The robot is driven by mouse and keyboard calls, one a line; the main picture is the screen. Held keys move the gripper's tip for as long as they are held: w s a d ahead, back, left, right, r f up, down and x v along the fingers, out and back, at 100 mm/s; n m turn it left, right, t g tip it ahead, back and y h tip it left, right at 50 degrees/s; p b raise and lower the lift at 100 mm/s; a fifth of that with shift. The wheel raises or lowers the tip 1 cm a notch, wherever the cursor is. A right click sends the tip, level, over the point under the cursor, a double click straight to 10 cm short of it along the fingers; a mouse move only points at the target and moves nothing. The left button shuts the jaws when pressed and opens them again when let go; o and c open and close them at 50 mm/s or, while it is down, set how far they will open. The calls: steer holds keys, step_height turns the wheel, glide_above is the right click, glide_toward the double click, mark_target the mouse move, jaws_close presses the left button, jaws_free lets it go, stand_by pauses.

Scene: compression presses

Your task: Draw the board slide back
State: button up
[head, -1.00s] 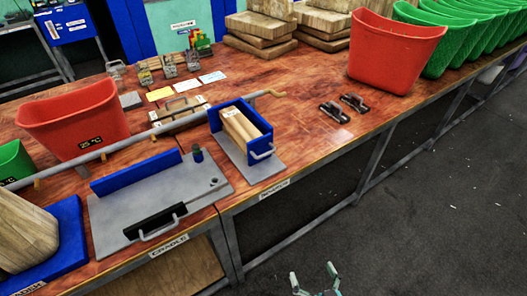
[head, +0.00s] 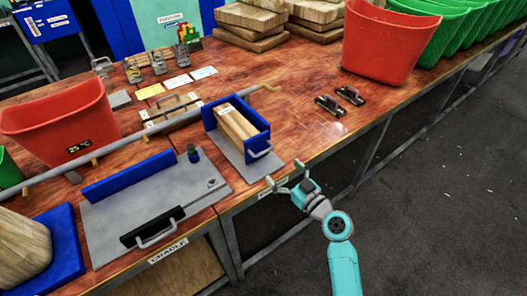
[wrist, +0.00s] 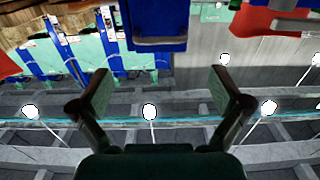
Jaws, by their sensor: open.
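A blue holder (head: 251,150) with pale wooden boards (head: 236,122) in it stands on a grey plate near the table's front edge. A silver handle (head: 262,152) is on its front face. To its left, a grey plate (head: 150,205) labelled CRADLE carries a blue fence, and a black bar with its own handle (head: 155,236). I cannot tell by label which is the board slide. My gripper (head: 285,175) is open and empty, just right of and in front of the blue holder, apart from its handle. Its spread fingers also show in the wrist view (wrist: 160,92).
A long grey bar (head: 150,132) crosses the table behind the holder. Two black handled pieces (head: 331,105) lie to the right. Red bins (head: 388,42) stand at the left and back right, with green bins (head: 455,40) beyond. The floor in front is clear.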

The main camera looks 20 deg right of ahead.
mark_target(264, 152)
steer(key=x, duration=0.9)
steer(key=shift+w+a, duration=0.15)
steer(key=shift+w, duration=0.2)
steer(key=c, duration=1.4)
steer(key=v, duration=0.7)
steer(key=shift+s, duration=0.15)
steer(key=shift+f, duration=0.15)
steer(key=o, duration=1.3)
steer(key=shift+o, duration=0.5)
steer(key=shift+s, duration=0.1)
